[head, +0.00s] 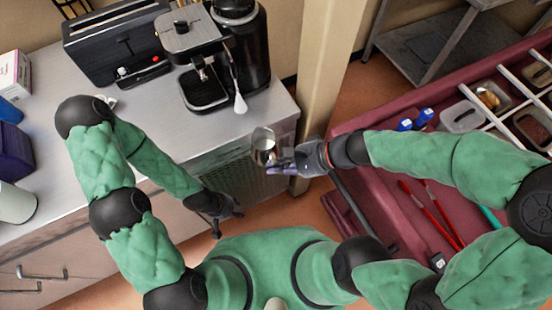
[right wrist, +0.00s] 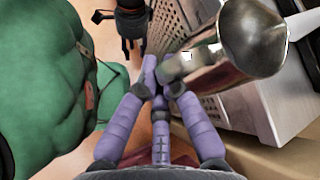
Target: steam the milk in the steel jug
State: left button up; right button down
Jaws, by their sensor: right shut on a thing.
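The steel jug (head: 264,146) hangs in the air in front of the counter edge, below the coffee machine in the head view. My right gripper (head: 283,168) is shut on it at its handle side. In the right wrist view the shiny jug (right wrist: 252,38) is large at upper right, with the purple fingers (right wrist: 160,80) at its handle. The milk inside cannot be made out. The coffee machine (head: 194,42) stands on the counter, with a pale-tipped wand (head: 240,102) on its right side. My left gripper (head: 226,212) is empty and looks open, low before the counter.
A black toaster (head: 117,45) stands left of the machine and a black grinder (head: 240,45) behind it. The steel counter (head: 150,130) is mostly clear in front. A maroon cart (head: 375,185) with bins and red-handled tools is at right. A pale post (head: 333,80) rises right of the counter.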

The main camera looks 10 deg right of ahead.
aim_at(264, 144)
jog(key=shift+w+a, duration=0.4)
jog(key=shift+w, duration=0.8)
jog(key=shift+w+a, duration=0.4)
jog(key=shift+w, duration=0.8)
jog(key=shift+w+a, duration=0.4)
jog(key=shift+w, duration=0.8)
jog(key=shift+w+a+r, duration=0.1)
jog(key=shift+w+a, duration=0.3)
jog(key=shift+w, duration=0.85)
jog(key=shift+w+a, duration=0.45)
jog(key=shift+w, duration=0.85)
jog(key=shift+w+a+r, duration=0.1)
jog(key=shift+w+a, duration=0.3)
jog(key=shift+w, duration=0.85)
notch_tip(264, 144, up, 8)
jog(key=p, duration=0.7)
jog(key=shift+r+p, duration=0.15)
jog(key=shift+p, duration=0.15)
